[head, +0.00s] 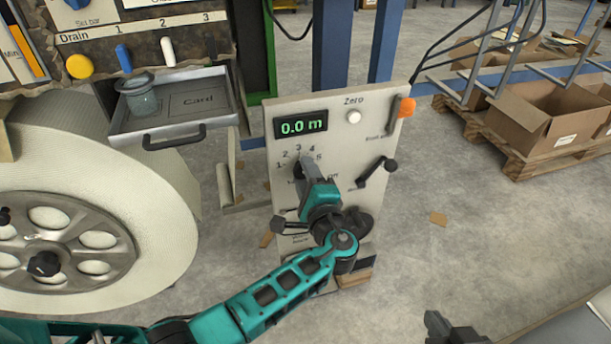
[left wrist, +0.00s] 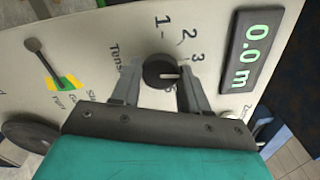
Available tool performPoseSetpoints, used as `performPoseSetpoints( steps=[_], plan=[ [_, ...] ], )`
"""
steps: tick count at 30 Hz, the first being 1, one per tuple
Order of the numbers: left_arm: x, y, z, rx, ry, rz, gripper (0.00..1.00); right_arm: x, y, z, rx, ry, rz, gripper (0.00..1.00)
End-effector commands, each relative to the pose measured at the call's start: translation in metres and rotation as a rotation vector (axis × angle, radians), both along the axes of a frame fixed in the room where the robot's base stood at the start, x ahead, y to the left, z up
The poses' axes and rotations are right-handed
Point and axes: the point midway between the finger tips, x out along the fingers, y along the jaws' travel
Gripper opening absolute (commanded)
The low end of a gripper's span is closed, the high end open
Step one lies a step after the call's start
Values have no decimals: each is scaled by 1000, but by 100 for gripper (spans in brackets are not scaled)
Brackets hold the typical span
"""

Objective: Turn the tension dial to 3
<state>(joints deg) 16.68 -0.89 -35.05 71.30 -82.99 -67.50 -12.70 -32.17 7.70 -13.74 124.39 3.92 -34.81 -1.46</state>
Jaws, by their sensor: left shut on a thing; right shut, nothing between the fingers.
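The tension dial (left wrist: 153,82) is a round black knob with a white pointer line, on the light panel (head: 283,107). In the left wrist view it sits between the two fingers of my left gripper (left wrist: 162,78), which is shut on it. The pointer points right, toward the side of the 3 (left wrist: 201,57); a finger hides part of the scale, so the exact mark is unclear. In the head view my left gripper (head: 306,168) covers the dial, below the printed numbers 1 to 5. My right gripper (head: 436,320) is shut and empty at the bottom edge.
Above the dial are a green 0.0 m display (head: 301,124) and a white Zero button (head: 354,117). A black crank lever (head: 378,171) and an orange-tipped lever (head: 406,107) are to the right. A large roll (head: 150,215) and a tray (head: 205,113) are left.

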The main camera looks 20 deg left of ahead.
Motion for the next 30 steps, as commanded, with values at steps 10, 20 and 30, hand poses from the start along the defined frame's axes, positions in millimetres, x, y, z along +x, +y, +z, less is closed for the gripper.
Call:
performPoseSetpoints(
  steps=[10, 20, 30],
  plan=[
    [1, 1, 1, -97, -67, 2, 14, -3, -1, -2, -1, 7, -2, 0],
    [1, 1, 1, -108, -76, 1, 14, -3, -1, -3, -1, 8, -3, 0],
    [1, 1, 1, -107, -75, 1, 61, -3, -1, -2, -1, 7, -2, 0]
  ],
)
